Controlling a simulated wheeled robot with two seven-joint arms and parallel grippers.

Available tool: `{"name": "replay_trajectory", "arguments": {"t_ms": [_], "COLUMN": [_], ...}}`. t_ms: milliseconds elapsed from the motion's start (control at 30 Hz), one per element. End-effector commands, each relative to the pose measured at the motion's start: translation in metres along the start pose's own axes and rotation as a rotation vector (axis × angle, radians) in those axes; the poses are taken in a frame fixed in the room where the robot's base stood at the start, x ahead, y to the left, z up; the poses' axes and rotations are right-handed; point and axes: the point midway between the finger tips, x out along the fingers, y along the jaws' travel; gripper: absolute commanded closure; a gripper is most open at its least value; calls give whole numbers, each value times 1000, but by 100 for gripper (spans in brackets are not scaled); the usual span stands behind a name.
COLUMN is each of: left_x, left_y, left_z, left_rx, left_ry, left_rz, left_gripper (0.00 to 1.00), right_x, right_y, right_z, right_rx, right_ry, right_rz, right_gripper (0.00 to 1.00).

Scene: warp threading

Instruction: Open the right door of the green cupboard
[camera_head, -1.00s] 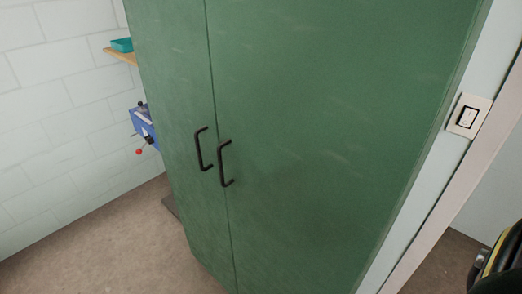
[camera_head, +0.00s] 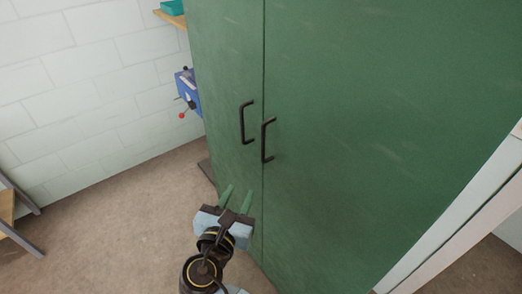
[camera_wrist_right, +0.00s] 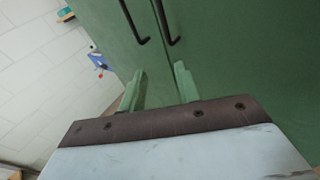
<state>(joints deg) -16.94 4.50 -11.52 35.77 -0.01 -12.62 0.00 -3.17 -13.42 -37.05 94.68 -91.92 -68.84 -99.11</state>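The green cupboard's right door (camera_head: 370,110) is shut, flush with the left door (camera_head: 228,75). Its black bar handle (camera_head: 264,141) stands upright near the seam, beside the left door's handle (camera_head: 243,123). My right gripper (camera_head: 237,192) is below both handles, in front of the lower doors. Its two green fingers are apart with nothing between them. In the right wrist view the open fingers (camera_wrist_right: 160,82) point toward the cupboard, with the right door's handle (camera_wrist_right: 164,24) and the left door's handle (camera_wrist_right: 133,24) ahead of them. My left gripper is not in view.
A blue device with a red-knobbed lever (camera_head: 187,92) and a wooden shelf (camera_head: 173,19) with a teal box are on the left, by the white block wall (camera_head: 90,80). Brown floor (camera_head: 110,220) is open at left. A pale frame (camera_head: 460,225) borders the cupboard's right.

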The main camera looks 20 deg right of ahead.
Motion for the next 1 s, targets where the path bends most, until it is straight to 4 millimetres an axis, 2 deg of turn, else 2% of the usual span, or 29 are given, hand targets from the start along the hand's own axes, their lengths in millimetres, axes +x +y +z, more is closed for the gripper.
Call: {"name": "replay_trajectory", "arguments": {"t_ms": [33,100,200,367,700,900,1000], "left_x": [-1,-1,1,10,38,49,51], "left_y": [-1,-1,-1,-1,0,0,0], "left_z": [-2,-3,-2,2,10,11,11], "left_rx": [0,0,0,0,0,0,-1], "left_ry": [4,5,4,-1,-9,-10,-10], "left_rz": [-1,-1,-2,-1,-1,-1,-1], "left_gripper": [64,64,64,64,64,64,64], "right_x": [-4,-7,-5,16,87,114,120], "right_y": [0,-2,-4,-6,-11,-12,-12], "right_z": [23,42,54,56,62,66,67], "right_rx": [-20,-46,-62,-64,-64,-64,-64], "right_ry": [-47,-89,-115,-119,-118,-115,-115], "right_rz": [-23,-51,-71,-72,-70,-68,-68], "right_gripper": [68,68,68,68,68,68,68]}}
